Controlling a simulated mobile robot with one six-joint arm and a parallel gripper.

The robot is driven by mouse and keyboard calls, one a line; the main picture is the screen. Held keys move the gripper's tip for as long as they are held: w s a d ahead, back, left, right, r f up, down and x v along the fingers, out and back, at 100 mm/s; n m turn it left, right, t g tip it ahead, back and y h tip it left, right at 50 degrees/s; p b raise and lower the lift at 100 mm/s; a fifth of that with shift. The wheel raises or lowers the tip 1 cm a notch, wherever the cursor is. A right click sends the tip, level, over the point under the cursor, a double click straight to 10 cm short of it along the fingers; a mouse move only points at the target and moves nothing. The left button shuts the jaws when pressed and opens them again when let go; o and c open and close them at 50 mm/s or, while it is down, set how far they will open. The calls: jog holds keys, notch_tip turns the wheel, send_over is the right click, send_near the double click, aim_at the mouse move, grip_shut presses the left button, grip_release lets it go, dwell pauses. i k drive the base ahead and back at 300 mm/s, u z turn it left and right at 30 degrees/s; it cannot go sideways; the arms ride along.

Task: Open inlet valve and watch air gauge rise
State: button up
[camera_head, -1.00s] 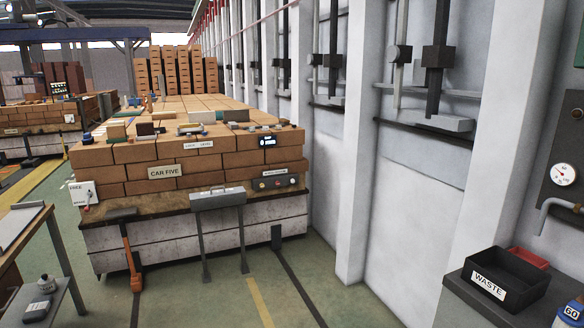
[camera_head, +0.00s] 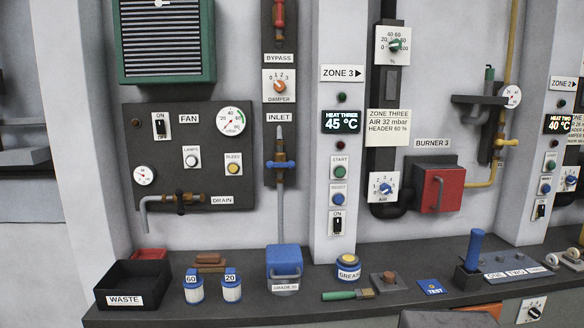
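The inlet valve (camera_head: 280,164) has a blue handle lying crosswise on a thin vertical pipe, under the INLET label (camera_head: 278,117). A large round white gauge (camera_head: 232,121) is on the dark fan panel to its left. A smaller gauge (camera_head: 144,175) is at that panel's lower left. Neither reading is legible, and I cannot tell which one is the air gauge. A sign (camera_head: 388,122) right of the zone 3 column reads "ZONE THREE AIR 32 mbar HEADER 60 %". My gripper is not in view.
A dark counter (camera_head: 240,308) runs below the wall. It holds a waste bin (camera_head: 133,284), a blue box (camera_head: 284,264) under the inlet pipe, small pots and a brush. A bypass valve (camera_head: 279,14) with a red handle is above. The heat three display (camera_head: 340,122) reads 45 °C.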

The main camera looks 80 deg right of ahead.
aim_at(290, 164)
jog(key=u, duration=0.2)
jog(key=k, duration=0.2)
jog(key=z, duration=3)
jog(key=k, duration=0.55)
jog(key=u, duration=0.2)
jog(key=i, duration=0.3)
jog(key=z, duration=0.05)
